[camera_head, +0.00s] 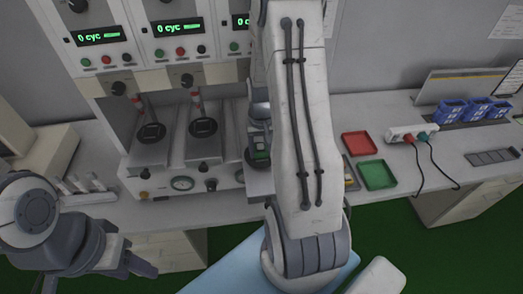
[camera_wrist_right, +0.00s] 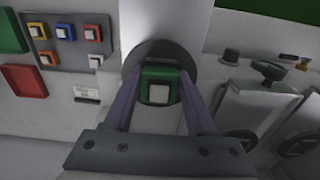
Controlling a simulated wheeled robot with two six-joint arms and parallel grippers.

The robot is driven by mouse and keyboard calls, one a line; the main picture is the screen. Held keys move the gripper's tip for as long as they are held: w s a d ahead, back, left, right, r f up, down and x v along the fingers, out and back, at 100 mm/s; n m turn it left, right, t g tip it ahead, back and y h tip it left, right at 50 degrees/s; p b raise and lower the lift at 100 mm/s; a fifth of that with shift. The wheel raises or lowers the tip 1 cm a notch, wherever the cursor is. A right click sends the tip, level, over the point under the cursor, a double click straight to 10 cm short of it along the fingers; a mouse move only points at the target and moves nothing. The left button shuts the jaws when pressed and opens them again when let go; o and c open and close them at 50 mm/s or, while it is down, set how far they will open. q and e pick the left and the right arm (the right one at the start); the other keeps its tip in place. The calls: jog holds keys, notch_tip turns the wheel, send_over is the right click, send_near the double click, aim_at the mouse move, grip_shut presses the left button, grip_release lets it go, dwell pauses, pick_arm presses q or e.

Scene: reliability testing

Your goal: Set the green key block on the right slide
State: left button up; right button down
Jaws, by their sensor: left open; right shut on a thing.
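The green key block (camera_wrist_right: 160,88) with its pale square top is between the two fingers of my right gripper (camera_wrist_right: 159,104), which is shut on it. In the head view the green block (camera_head: 261,153) shows just left of my right arm, beside the middle slide; the arm covers most of the gripper. The left slide (camera_head: 150,155) and middle slide (camera_head: 203,149) are visible. The right slide is largely hidden by the arm. I cannot tell whether the block touches it. My left gripper (camera_head: 145,268) is open and empty at the lower left, in front of the bench.
A red tray (camera_head: 359,143) and a green tray (camera_head: 377,175) lie right of my arm. Several coloured key blocks sit in a grey holder (camera_wrist_right: 75,57) in the wrist view.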

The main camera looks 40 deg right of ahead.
aim_at(261, 153)
jog(key=shift+c, duration=1)
grip_release()
jog(key=shift+s+a+f, duration=0.3)
jog(key=shift+s+f, duration=0.2)
jog(key=shift+f, duration=0.15)
jog(key=shift+r, duration=0.2)
notch_tip(261, 153, up, 13)
jog(key=s+a+r+n, duration=0.15)
jog(key=a+n, duration=0.25)
jog(key=a, duration=0.6)
jog(key=s+a+r+n, duration=0.1)
jog(key=s+a+n, duration=0.15)
jog(key=a, duration=0.85)
jog(key=s+a+n+y, duration=0.1)
jog(key=s+a+n, duration=0.6)
jog(key=s+a, duration=0.2)
jog(key=s, duration=0.2)
jog(key=shift+s+a+r, duration=0.2)
jog(key=shift+s+a, duration=0.05)
jog(key=shift+s, duration=0.1)
